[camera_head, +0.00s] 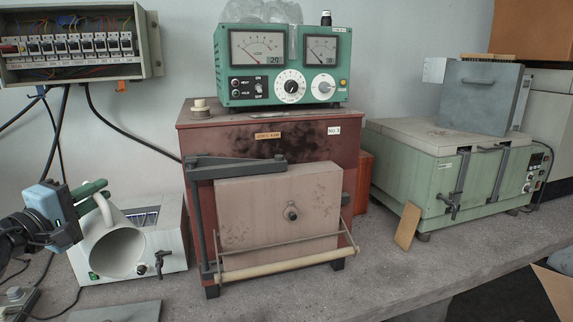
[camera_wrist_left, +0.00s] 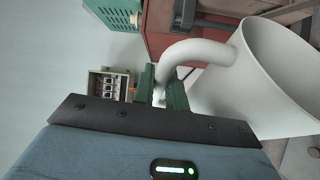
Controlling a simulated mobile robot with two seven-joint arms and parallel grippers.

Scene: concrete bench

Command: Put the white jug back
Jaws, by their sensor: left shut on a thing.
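The white jug (camera_head: 117,254) is tilted on its side at the left of the head view, its wide mouth facing the camera. My left gripper (camera_head: 93,192) comes in from the left with its green fingers shut on the jug's handle. In the left wrist view the jug (camera_wrist_left: 275,75) fills the right side, and the curved handle runs into my left gripper (camera_wrist_left: 161,92). The jug hides part of a white device behind it; whether the jug touches anything below cannot be told. My right gripper is not in view.
The white device (camera_head: 172,236) with a black knob stands behind the jug. A red-brown furnace (camera_head: 345,150) with a front handle bar stands in the middle, carrying a green meter box (camera_head: 262,80). A pale green machine (camera_head: 400,165) is at the right.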

